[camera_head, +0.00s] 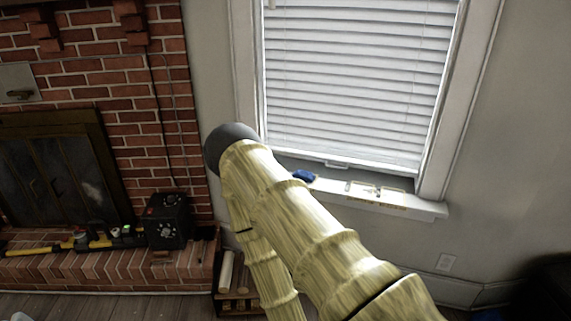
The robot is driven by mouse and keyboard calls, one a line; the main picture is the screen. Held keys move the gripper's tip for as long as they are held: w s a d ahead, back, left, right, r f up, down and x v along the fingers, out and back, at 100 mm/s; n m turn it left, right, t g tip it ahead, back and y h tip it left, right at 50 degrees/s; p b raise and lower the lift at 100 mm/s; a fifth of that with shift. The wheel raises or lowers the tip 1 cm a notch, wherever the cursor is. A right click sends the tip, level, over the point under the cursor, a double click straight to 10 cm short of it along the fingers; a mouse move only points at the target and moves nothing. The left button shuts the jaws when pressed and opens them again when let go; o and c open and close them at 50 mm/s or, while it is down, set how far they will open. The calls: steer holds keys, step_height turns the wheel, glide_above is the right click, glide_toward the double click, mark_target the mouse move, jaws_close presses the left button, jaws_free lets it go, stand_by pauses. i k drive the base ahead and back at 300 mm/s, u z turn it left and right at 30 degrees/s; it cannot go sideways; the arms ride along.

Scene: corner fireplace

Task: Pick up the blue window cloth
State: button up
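The blue window cloth (304,176) is a small, crumpled, bright blue bundle. It lies on the left part of the white window sill (428,208), under the closed blinds. My bamboo-textured arm crosses the lower middle of the view, and its upper edge passes just below and left of the cloth. My gripper does not show, so its state and its distance from the cloth cannot be seen. My arm hides part of the sill's left end and the wall below it.
A flat, pale item (376,191) lies on the sill right of the cloth. A brick fireplace (90,265) stands at left, with a black box (168,221) and a yellow-handled tool (35,250) on its hearth. A small wooden rack (238,304) stands below my arm.

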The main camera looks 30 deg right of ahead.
mark_target(308, 177)
steer(key=i, duration=2.25)
steer(key=z, duration=1.15)
